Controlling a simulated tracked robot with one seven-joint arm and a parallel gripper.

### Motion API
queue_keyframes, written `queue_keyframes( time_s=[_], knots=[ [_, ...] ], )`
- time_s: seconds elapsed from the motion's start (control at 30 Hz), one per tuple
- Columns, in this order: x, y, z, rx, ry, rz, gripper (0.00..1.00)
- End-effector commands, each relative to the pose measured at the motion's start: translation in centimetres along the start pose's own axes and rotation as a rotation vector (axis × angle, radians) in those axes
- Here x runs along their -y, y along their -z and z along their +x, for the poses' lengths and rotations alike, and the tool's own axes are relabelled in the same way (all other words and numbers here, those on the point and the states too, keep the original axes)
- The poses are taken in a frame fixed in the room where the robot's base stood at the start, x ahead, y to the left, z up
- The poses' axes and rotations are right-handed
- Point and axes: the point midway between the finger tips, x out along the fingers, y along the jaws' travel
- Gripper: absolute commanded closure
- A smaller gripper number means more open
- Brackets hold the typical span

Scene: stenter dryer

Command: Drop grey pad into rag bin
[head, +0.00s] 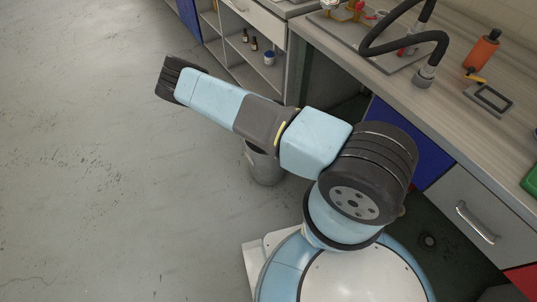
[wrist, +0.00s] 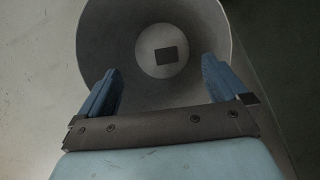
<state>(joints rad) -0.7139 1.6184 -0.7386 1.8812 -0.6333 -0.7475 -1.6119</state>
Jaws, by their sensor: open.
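The rag bin (wrist: 105,40) is a grey round bucket seen from above in the wrist view, with its mouth open below my gripper. A small dark grey rectangle, apparently the grey pad (wrist: 166,55), lies on the pale round bottom inside it. My gripper (wrist: 161,68) is open, its two blue fingers apart with nothing between them, over the near part of the bin mouth. In the head view the bin (head: 265,169) stands on the floor beside the bench, its upper part hidden by my arm. My gripper is hidden in that view.
A workbench (head: 453,90) runs along the right, with a black hose (head: 406,42), an orange bottle (head: 482,50) and a dark frame (head: 487,100) on it. Open shelves (head: 240,65) hold small bottles and a jar. The floor on the left is clear.

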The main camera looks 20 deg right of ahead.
Motion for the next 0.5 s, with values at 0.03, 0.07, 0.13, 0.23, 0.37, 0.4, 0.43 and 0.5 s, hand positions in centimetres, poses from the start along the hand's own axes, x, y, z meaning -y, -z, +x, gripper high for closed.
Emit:
queue_keyframes(
  time_s=[0.03, 0.07, 0.13, 0.23, 0.37, 0.4, 0.43, 0.5],
  knots=[
    [-0.1, -0.1, -1.1, 0.001, -0.001, 0.002, 0.0],
    [0.0, -0.1, -1.7, 0.001, 0.0, 0.002, 0.0],
    [-0.1, 0.0, -3.0, 0.001, -0.001, 0.003, 0.0],
    [-0.1, 0.0, -4.7, 0.001, -0.001, 0.001, 0.0],
    [-0.1, 0.0, -6.5, 0.0, -0.001, 0.002, 0.0],
    [0.0, 0.0, -6.9, -0.001, -0.001, 0.002, 0.0],
    [-0.1, 0.0, -7.1, 0.0, -0.001, 0.001, 0.0],
    [-0.1, 0.0, -7.6, 0.0, -0.002, 0.001, 0.0]
  ],
)
